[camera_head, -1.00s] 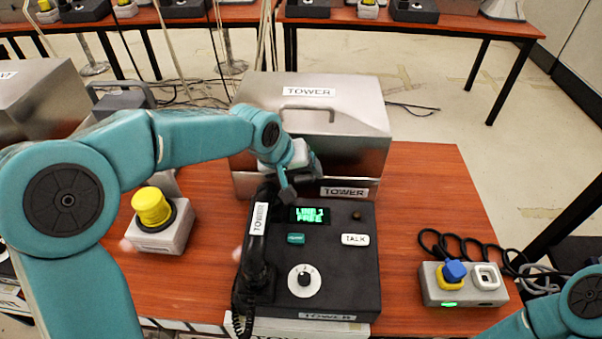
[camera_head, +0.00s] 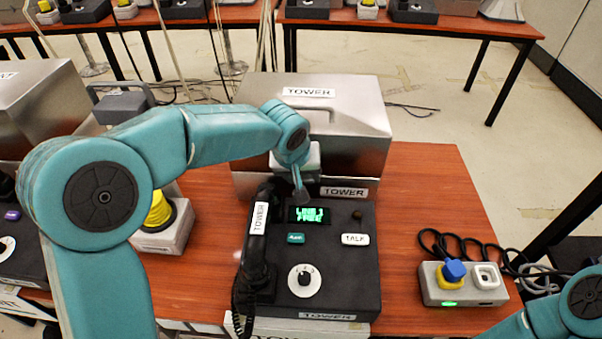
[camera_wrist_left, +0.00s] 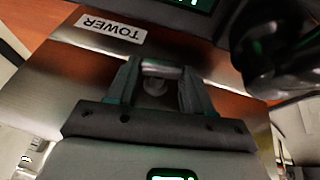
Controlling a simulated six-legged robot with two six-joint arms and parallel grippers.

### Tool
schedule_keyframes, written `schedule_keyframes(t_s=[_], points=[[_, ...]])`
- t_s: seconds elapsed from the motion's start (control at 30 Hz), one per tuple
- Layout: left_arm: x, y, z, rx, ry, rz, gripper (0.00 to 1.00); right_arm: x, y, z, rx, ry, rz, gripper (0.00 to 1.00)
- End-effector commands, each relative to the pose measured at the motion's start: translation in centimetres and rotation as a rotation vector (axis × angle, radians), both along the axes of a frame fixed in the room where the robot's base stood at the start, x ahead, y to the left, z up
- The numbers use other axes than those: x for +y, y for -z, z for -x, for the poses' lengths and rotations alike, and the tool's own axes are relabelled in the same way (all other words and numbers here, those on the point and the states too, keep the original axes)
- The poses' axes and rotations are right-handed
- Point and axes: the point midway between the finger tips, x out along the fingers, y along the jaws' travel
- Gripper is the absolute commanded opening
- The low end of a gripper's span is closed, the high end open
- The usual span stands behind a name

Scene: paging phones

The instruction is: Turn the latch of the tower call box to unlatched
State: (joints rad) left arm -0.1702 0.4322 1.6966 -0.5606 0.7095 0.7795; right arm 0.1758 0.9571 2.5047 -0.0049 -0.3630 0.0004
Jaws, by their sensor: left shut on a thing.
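The tower call box (camera_head: 345,148) is a brushed-metal box with a handle on its lid and TOWER labels on its lid and front. My left gripper (camera_head: 300,194) is at its front face, fingers pointing down towards the phone base. In the left wrist view, the gripper (camera_wrist_left: 158,75) is shut on the small metal latch (camera_wrist_left: 160,71), which lies crosswise between the two dark fingers. The call box front (camera_wrist_left: 75,75) shows around it. In the head view the latch is hidden behind my gripper and wrist. My right gripper is out of view.
A black TOWER phone base (camera_head: 345,275) with its handset (camera_head: 257,240) stands close in front of the box. A yellow-button box (camera_head: 165,225) is to the left. A grey box with a blue knob (camera_head: 463,285) and black cable is to the right.

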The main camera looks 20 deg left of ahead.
Motion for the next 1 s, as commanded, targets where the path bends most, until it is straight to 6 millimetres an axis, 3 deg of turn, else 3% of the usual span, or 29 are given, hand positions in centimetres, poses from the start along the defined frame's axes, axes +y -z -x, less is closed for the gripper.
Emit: schedule_keyframes(t_s=[0.2, 0.5, 0.53, 0.6, 1.0], points=[[-0.4, 0.2, -0.1, 0.041, 0.001, -0.153, 0.21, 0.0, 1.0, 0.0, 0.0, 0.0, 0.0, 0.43], [-0.3, 0.0, -0.1, 0.045, -0.002, -0.168, 0.2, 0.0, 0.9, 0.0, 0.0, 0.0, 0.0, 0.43], [-0.3, 0.0, -0.1, 0.046, -0.001, -0.167, 0.54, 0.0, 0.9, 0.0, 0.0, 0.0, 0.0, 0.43], [-0.3, 0.0, -0.1, 0.046, -0.001, -0.167, 0.77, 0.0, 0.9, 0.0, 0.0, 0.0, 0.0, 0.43], [-0.5, -0.8, 0.1, 0.043, -0.002, -0.165, 0.77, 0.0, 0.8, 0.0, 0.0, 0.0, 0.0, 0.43]])
